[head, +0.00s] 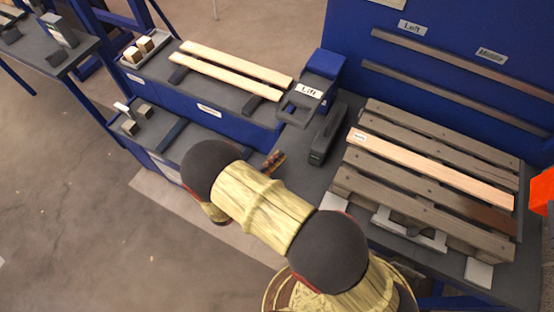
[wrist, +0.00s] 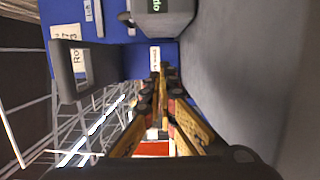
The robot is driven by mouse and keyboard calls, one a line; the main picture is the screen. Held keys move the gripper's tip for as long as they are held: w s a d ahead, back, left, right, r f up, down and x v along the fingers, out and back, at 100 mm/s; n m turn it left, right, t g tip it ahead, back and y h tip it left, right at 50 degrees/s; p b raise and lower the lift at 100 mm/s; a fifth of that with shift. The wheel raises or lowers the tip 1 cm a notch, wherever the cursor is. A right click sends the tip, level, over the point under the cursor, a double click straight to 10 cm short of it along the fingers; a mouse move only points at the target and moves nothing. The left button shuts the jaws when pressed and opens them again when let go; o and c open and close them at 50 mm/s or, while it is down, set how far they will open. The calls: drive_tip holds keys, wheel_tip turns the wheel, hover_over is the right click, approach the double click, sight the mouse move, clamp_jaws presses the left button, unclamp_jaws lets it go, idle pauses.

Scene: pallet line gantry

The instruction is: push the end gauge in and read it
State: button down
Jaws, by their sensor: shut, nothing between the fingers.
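A dark grey upright device (head: 325,135) with a small green display at its lower end, seemingly the end gauge, stands between the left bench and the pallet. In the wrist view a grey housing with a green display (wrist: 157,5) sits at the top edge, cut off; its reading is not legible. My gripper (head: 275,159) is shut and empty, just left of the device in the head view and apart from it. In the wrist view the closed fingertips (wrist: 160,72) lie below the housing, in front of a small white label (wrist: 155,56) on a blue face.
A slatted wooden pallet (head: 430,175) with one paler board lies on the right bench. Two pale boards (head: 235,65) rest on the left bench. A dark frame (wrist: 75,70) stands left of the fingers.

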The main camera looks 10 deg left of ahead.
sight(318, 159)
drive_tip(key=x, duration=0.7)
drive_tip(key=shift+s+d+b, duration=0.15)
drive_tip(key=shift+s+d, duration=0.2)
drive_tip(key=shift+d, duration=0.25)
drive_tip(key=shift+s+d+b, duration=0.15)
drive_tip(key=shift+s+d, duration=0.2)
drive_tip(key=shift+d, duration=0.2)
drive_tip(key=shift+s+d, duration=0.25)
drive_tip(key=shift+d, duration=0.35)
drive_tip(key=shift+d, duration=0.1)
drive_tip(key=d, duration=0.2)
drive_tip(key=s+d, duration=0.1)
drive_tip(key=d, duration=0.1)
drive_tip(key=s+d, duration=0.1)
drive_tip(key=d, duration=0.1)
drive_tip(key=shift+s+d, duration=0.2)
drive_tip(key=shift+d, duration=0.1)
drive_tip(key=a+b, duration=0.1)
drive_tip(key=a, duration=0.1)
drive_tip(key=w+a+b, duration=0.1)
drive_tip(key=a, duration=0.1)
drive_tip(key=shift+w+a+f, duration=0.15)
drive_tip(key=shift+a, duration=0.1)
drive_tip(key=p+v, duration=0.1)
drive_tip(key=v, duration=0.8)
drive_tip(key=shift+s+a, duration=0.1)
drive_tip(key=shift+s, duration=0.2)
